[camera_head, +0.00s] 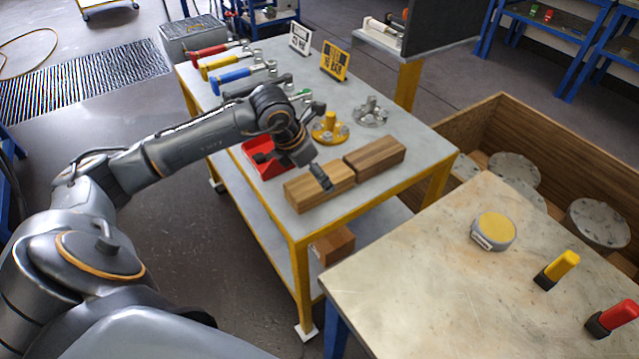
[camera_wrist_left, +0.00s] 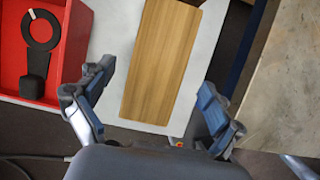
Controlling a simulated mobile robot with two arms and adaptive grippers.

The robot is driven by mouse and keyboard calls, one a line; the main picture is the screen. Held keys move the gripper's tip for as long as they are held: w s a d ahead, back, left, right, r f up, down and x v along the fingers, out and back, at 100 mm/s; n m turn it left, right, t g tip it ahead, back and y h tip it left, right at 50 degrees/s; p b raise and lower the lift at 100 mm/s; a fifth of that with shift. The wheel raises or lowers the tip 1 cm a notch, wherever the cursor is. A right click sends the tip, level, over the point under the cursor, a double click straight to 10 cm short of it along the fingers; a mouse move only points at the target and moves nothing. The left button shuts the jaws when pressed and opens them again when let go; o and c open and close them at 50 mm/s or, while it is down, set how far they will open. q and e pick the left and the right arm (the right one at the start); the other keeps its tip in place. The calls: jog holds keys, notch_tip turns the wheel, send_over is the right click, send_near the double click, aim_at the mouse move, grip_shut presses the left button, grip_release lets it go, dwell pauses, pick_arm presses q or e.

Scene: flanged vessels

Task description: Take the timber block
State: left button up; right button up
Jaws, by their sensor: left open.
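One brown timber block (camera_head: 312,193) lies near the front edge of the yellow-framed table (camera_head: 375,188). A second timber block (camera_head: 375,157) lies just behind and to its right. My left gripper (camera_head: 322,177) is over the nearer block in the head view and hides part of its top. In the left wrist view a timber block (camera_wrist_left: 165,60) shows lengthwise between the spread fingers of my left gripper (camera_wrist_left: 157,85), which is open and holds nothing. Whether the fingers are level with the block, I cannot tell. My right gripper is not in view.
A red tray (camera_wrist_left: 14,60) with a dark part stands beside the block, left of the gripper. Yellow and grey flanged parts (camera_head: 329,129) stand behind the blocks. Another block (camera_head: 335,245) is on the lower shelf. A pale worktop (camera_head: 420,270) is at the front right.

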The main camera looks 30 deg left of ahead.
pick_arm(q)
jog(key=x, duration=0.2)
jog(key=p+x, duration=0.1)
jog(key=x, duration=0.1)
jog(key=shift+a+f, duration=0.15)
jog(key=shift+f, duration=0.2)
jog(key=shift+c, duration=0.3)
jog(key=shift+r, duration=0.1)
jog(key=c, duration=1.4)
